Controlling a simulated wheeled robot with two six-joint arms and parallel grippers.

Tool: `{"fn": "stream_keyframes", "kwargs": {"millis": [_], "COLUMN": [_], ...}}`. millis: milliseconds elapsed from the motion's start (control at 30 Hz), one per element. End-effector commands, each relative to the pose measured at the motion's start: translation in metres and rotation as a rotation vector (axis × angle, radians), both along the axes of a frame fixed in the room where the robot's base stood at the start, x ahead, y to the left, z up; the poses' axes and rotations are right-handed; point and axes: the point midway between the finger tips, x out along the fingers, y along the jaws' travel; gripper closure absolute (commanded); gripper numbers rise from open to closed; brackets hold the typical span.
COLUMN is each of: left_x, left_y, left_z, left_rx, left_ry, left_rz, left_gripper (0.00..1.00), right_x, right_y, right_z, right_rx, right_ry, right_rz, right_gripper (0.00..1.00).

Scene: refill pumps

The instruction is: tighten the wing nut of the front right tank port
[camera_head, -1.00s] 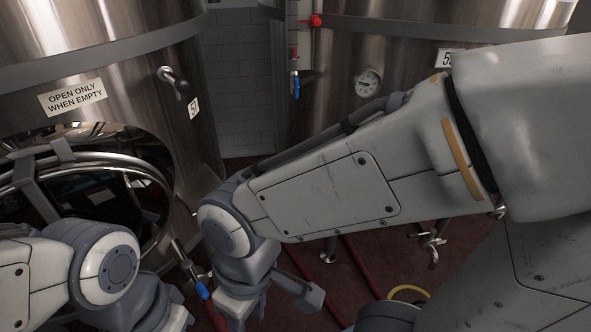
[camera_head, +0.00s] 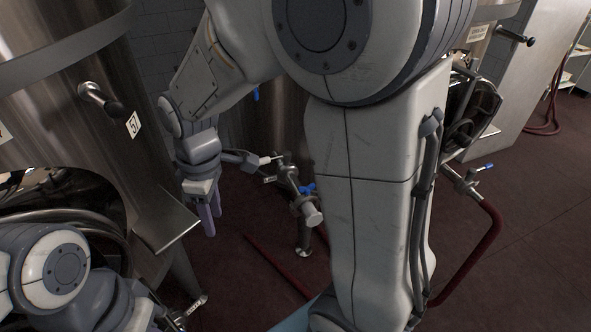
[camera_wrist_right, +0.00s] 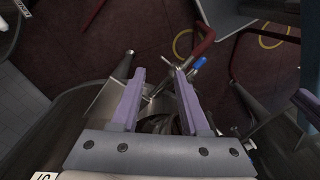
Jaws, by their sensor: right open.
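My right gripper (camera_head: 206,228) points down between the left tank and the middle tank, beside a steel port. In the right wrist view its two purple fingers (camera_wrist_right: 160,73) are apart with nothing held between them. A steel port with a blue valve handle (camera_head: 308,189) juts out to the right of the gripper, apart from it. Another port with a blue handle (camera_head: 485,168) and a red hose shows farther right. I cannot make out a wing nut clearly, nor tell which port is the front right one. My left arm enters at lower left; its gripper is out of view.
The left tank (camera_head: 85,110) has a black-knobbed handle (camera_head: 105,100) and a label reading 57. My right arm hides much of the middle. A red hose (camera_head: 480,245) runs down the right side. The dark red floor (camera_head: 540,230) is open at far right.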

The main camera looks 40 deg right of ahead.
Motion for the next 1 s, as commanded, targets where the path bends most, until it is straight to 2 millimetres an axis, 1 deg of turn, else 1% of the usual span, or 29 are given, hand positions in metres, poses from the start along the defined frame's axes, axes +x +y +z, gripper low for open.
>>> {"fn": "stream_keyframes", "kwargs": {"millis": [33, 67, 100, 167, 200, 267, 300, 400, 433, 500, 600, 667, 767, 1000], "left_x": [0.0, 0.0, 0.0, 0.0, 0.0, 0.0, 0.0, 0.0, 0.0, 0.0, 0.0, 0.0, 0.0, 0.0], "left_y": [0.0, 0.0, 0.0, 0.0, 0.0, 0.0, 0.0, 0.0, 0.0, 0.0, 0.0, 0.0, 0.0, 0.0], "left_z": [0.006, 0.008, 0.01, 0.012, 0.014, 0.016, 0.017, 0.019, 0.019, 0.02, 0.021, 0.022, 0.024, 0.031], "left_rx": [0.0, 0.0, 0.0, 0.0, 0.0, 0.0, 0.0, 0.0, 0.0, 0.0, 0.0, 0.0, 0.0, 0.0], "left_ry": [0.0, 0.0, 0.0, 0.0, 0.0, 0.0, 0.0, 0.0, 0.0, 0.0, 0.0, 0.0, 0.0, 0.0], "left_rz": [0.0, 0.0, 0.0, 0.0, 0.0, 0.0, 0.0, 0.0, 0.0, 0.0, 0.0, 0.0, 0.0, 0.0], "left_gripper": [1.0, 1.0, 1.0, 1.0, 1.0, 1.0, 1.0, 1.0, 1.0, 1.0, 1.0, 1.0, 1.0, 1.0], "right_x": [0.035, 0.051, 0.07, 0.092, 0.102, 0.111, 0.115, 0.115, 0.114, 0.112, 0.11, 0.11, 0.109, 0.11], "right_y": [-0.035, -0.055, -0.084, -0.129, -0.16, -0.202, -0.227, -0.277, -0.288, -0.306, -0.317, -0.318, -0.317, -0.317], "right_z": [-0.004, -0.007, -0.013, -0.023, -0.03, -0.041, -0.048, -0.062, -0.065, -0.071, -0.079, -0.085, -0.1, -0.145], "right_rx": [-0.011, -0.016, -0.023, -0.033, -0.037, -0.042, -0.046, -0.051, -0.052, -0.053, -0.054, -0.053, -0.051, -0.051], "right_ry": [0.005, 0.004, 0.004, 0.006, 0.007, 0.008, 0.01, 0.014, 0.014, 0.015, 0.017, 0.018, 0.018, 0.018], "right_rz": [0.03, 0.064, 0.109, 0.174, 0.214, 0.269, 0.302, 0.366, 0.381, 0.407, 0.426, 0.43, 0.43, 0.43], "right_gripper": [0.55, 0.55, 0.55, 0.55, 0.55, 0.55, 0.55, 0.55, 0.55, 0.55, 0.55, 0.55, 0.55, 0.55]}}
